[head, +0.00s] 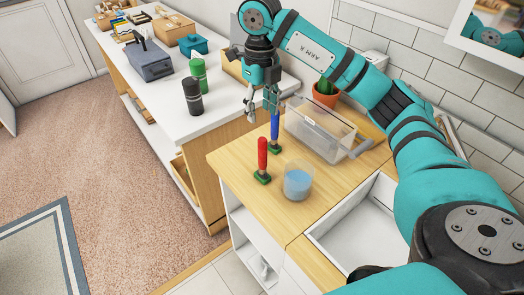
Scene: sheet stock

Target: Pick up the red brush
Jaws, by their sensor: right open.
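A red brush (262,158) stands upright on a green base near the left edge of the wooden counter (232,160). A blue brush (275,128) stands upright just behind it, also on a green base. My right gripper (262,112) points down, open, above and behind the red brush and close to the top of the blue brush. I cannot tell whether a finger touches the blue brush. The red brush is clear of the gripper. My left gripper is not in view.
A cup of blue liquid (298,182) stands right of the red brush. A clear plastic bin (318,130) and a potted cactus (326,92) are behind. A sink (352,232) is at the right. Green and black cans (193,98) stand on the white counter (160,95).

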